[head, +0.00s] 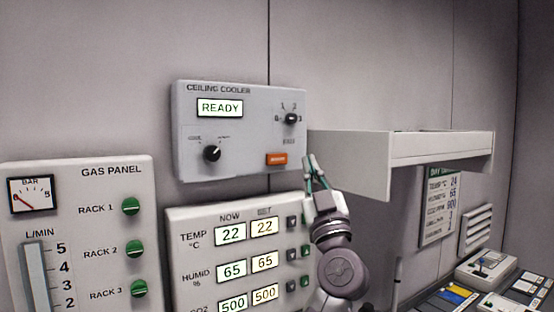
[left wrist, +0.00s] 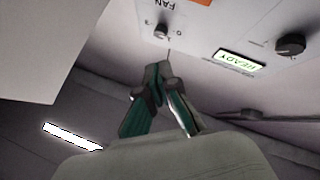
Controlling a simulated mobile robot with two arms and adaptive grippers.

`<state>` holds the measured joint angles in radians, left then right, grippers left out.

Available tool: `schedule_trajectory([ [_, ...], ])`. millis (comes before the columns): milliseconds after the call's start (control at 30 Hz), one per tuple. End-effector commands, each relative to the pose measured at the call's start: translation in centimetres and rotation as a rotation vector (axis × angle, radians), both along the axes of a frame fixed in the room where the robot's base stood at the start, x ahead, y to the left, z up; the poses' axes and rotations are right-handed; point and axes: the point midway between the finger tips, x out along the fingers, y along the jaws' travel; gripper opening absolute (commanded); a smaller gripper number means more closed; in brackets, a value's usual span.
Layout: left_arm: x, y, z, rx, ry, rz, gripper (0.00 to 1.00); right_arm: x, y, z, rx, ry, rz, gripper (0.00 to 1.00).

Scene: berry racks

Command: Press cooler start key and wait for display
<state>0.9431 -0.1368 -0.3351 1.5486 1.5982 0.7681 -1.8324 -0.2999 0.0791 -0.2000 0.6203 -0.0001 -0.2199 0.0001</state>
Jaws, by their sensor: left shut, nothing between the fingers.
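The ceiling cooler panel (head: 240,165) is a pale box on the wall with a lit display (head: 220,107) that reads READY. An orange key (head: 277,159) sits at its lower right, below a fan knob (head: 291,119). A black knob (head: 212,153) is at lower left. My left gripper (head: 309,160) is shut and empty, pointing up just right of the orange key and apart from it in the picture. In the left wrist view the shut fingertips (left wrist: 158,70) point toward the panel's edge, and the orange key (left wrist: 190,2) is cut off at the top. My right gripper is not in view.
A white shelf or hood (head: 440,148) juts from the wall right of the cooler panel, close to my gripper. A climate panel (head: 190,221) with lit numbers is below. The gas panel (head: 100,220) is at left. A cluttered bench (head: 480,290) is at lower right.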

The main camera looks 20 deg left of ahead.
Motion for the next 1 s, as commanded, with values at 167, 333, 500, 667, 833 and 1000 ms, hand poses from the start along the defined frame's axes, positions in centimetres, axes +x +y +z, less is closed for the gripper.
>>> schedule_trajectory([
  [167,0.0,0.0,0.0,0.001,0.000,-0.001,0.00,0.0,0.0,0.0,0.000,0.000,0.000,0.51],
  [333,0.3,0.3,-0.2,0.002,0.000,0.000,0.00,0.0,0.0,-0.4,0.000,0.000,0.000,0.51],
  [500,1.3,1.7,-0.4,0.003,-0.001,0.003,0.00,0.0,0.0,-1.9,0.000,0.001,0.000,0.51],
  [667,2.7,3.6,-0.5,0.002,-0.002,0.003,0.00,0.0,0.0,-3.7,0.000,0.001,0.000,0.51],
  [833,4.1,5.3,0.1,0.002,0.001,0.002,0.00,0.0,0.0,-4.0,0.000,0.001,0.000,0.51],
  [1000,5.1,6.5,0.1,0.001,0.002,0.001,0.00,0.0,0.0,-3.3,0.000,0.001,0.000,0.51],
])
